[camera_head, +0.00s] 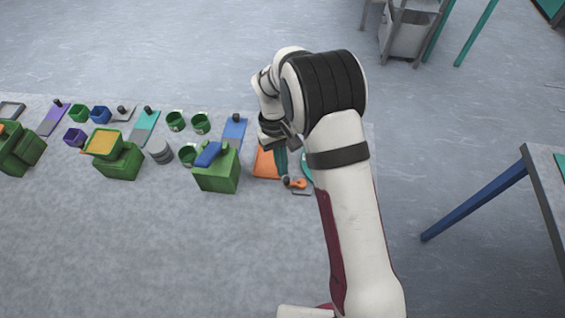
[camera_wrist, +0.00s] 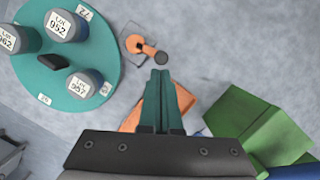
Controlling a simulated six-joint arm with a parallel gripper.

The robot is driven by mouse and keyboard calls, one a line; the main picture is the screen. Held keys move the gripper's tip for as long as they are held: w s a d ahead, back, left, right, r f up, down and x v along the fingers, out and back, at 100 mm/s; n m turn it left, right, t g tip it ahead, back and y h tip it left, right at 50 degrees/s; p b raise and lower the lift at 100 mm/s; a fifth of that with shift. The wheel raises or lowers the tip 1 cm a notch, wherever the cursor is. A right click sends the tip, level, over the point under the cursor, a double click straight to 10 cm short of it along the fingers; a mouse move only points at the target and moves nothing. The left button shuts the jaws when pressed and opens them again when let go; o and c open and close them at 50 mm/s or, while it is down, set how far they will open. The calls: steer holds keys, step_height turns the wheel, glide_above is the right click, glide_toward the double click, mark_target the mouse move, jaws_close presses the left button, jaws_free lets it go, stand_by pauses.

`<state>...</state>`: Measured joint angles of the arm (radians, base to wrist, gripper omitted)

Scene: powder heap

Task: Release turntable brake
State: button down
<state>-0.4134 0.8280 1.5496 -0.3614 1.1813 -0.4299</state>
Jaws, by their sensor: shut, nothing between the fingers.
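The turntable is a teal disc (camera_wrist: 105,33) at the upper left of the wrist view, carrying several labelled canisters and a dark bar. In the head view only a sliver of it (camera_head: 306,166) shows beside my arm. The brake looks to be an orange lever (camera_wrist: 140,45) with a dark round knob (camera_wrist: 161,58), on a small grey plate next to the disc's edge; the lever also shows in the head view (camera_head: 298,184). My gripper (camera_wrist: 160,73) is shut and empty, its teal fingertips just below the knob in the wrist picture. I cannot tell whether they touch it.
An orange plate (camera_head: 265,163) lies beneath my fingers. A green block (camera_head: 216,174) with a blue top stands to the left. Green cups, coloured plates with dark knobs and another green block (camera_head: 118,163) lie farther left. The front of the grey surface (camera_head: 120,250) is clear.

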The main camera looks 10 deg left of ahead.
steer(key=shift+s+a+n, duration=0.1)
steer(key=shift+s+n, duration=0.3)
steer(key=shift+n, duration=0.4)
steer(key=s+n, duration=0.1)
steer(key=n, duration=0.1)
steer(key=shift+s+n+t+h, duration=0.2)
steer(key=shift+n+t+h, duration=0.2)
steer(key=s+n, duration=0.1)
steer(key=n, duration=0.1)
steer(key=shift+s+n+t, duration=0.15)
steer(key=shift+n+t, duration=0.15)
steer(key=shift+n, duration=0.1)
steer(key=n, duration=0.1)
steer(key=s+d+n, duration=0.1)
steer(key=n, duration=0.1)
steer(key=shift+s+n+t+h, duration=0.25)
steer(key=shift+n+t+h, duration=0.05)
steer(key=shift+t, duration=0.1)
steer(key=n, duration=0.1)
steer(key=s+d+n, duration=0.1)
steer(key=n, duration=0.1)
steer(key=shift+d+t, duration=0.1)
steer(key=shift+t, duration=0.3)
